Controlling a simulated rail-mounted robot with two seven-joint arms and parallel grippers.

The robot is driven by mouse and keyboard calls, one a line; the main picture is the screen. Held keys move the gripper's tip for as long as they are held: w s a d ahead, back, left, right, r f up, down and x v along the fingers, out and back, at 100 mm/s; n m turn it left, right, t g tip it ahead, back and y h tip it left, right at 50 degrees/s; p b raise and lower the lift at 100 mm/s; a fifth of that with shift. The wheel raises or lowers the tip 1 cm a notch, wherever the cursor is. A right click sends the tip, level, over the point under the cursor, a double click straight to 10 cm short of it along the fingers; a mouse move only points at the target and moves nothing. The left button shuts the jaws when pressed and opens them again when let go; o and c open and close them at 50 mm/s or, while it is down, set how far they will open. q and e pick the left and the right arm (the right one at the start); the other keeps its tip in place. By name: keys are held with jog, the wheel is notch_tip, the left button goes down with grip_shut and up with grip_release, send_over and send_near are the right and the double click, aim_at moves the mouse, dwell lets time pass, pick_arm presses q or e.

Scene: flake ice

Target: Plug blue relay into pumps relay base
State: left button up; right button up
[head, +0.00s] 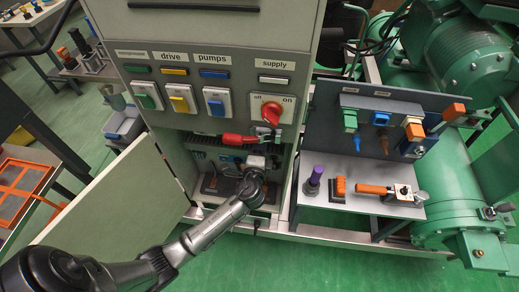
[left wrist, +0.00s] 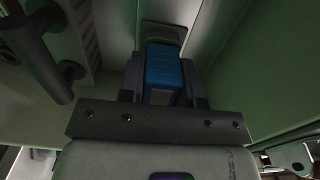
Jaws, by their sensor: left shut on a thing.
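My left gripper (left wrist: 164,84) is shut on the blue relay (left wrist: 164,66), which sits between its two dark fingers in the left wrist view. A pale upright part lies just beyond the relay; I cannot tell whether they touch or whether it is a relay base. In the head view my left arm reaches into the lower opening of the grey cabinet (head: 160,165), below the blue "pumps" switch (head: 216,103). My wrist hides the fingers and much of the opening there, and no pumps relay base can be made out. My right gripper is not in view.
The open cabinet door (head: 115,195) stands left. A small table (head: 345,208) at right holds a purple-topped tool (head: 314,178) and orange-handled tools. Green machinery (head: 440,235) stands beyond it.

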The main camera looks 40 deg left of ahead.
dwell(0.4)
pick_arm(q)
jog(key=o, duration=1.3)
jog(key=shift+o, duration=0.2)
jog(key=shift+s+d, duration=0.1)
jog(key=shift+s, duration=0.05)
jog(key=shift+v, duration=1.45)
jog(key=shift+s+d, duration=0.3)
jog(key=shift+s, duration=0.2)
